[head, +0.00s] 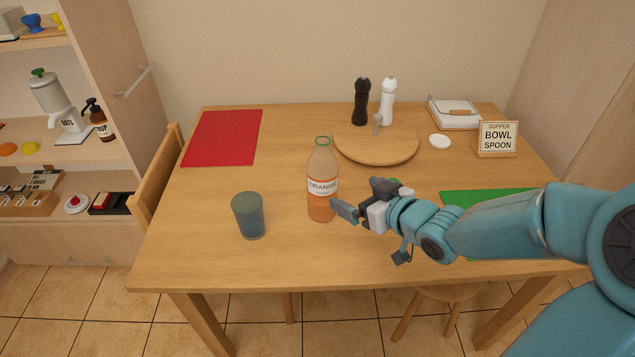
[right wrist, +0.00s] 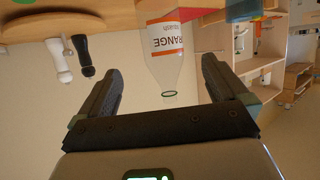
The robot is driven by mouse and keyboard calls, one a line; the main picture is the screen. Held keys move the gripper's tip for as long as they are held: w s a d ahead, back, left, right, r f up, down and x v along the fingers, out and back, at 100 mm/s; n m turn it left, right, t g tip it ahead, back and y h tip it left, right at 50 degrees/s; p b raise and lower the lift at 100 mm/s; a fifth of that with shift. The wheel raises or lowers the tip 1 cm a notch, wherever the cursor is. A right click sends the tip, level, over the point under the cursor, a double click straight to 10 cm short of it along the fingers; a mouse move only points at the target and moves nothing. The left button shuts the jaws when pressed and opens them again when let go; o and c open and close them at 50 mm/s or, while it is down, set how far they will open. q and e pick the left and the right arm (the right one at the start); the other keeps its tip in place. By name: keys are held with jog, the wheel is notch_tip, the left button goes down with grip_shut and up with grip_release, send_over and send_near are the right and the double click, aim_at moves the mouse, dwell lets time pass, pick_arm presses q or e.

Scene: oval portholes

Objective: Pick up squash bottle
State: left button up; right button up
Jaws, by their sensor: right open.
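The squash bottle (head: 322,190) stands upright on the wooden table in the head view, with orange liquid low inside and a white ORANGE label. My right gripper (head: 352,203) is open just to the right of the bottle, at about the height of its lower half. In the right wrist view the bottle (right wrist: 167,55) appears upside down, between and beyond the two open fingers (right wrist: 158,88). I cannot tell whether a finger touches it. My left gripper is in neither view.
A blue-grey cup (head: 248,216) stands left of the bottle. Behind are a round wooden board (head: 350,148), black (head: 361,100) and white (head: 387,101) mills and a sign (head: 497,138). A red mat (head: 224,137) lies at the back left, a green mat (head: 480,197) under my right arm.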

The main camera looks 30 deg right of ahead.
aim_at(331, 183)
jog(key=x, duration=0.7)
jog(key=shift+w+f+b, duration=0.25)
jog(key=shift+f+b, duration=0.05)
jog(key=shift+b, duration=0.05)
jog(key=shift+x, duration=0.8)
jog(key=x, duration=0.5)
jog(key=shift+a+r, duration=0.1)
jog(key=shift+r, duration=0.05)
jog(key=c, duration=1)
jog(key=shift+c, duration=0.9)
jog(key=shift+w+r, duration=0.1)
jog(key=shift+r, duration=0.1)
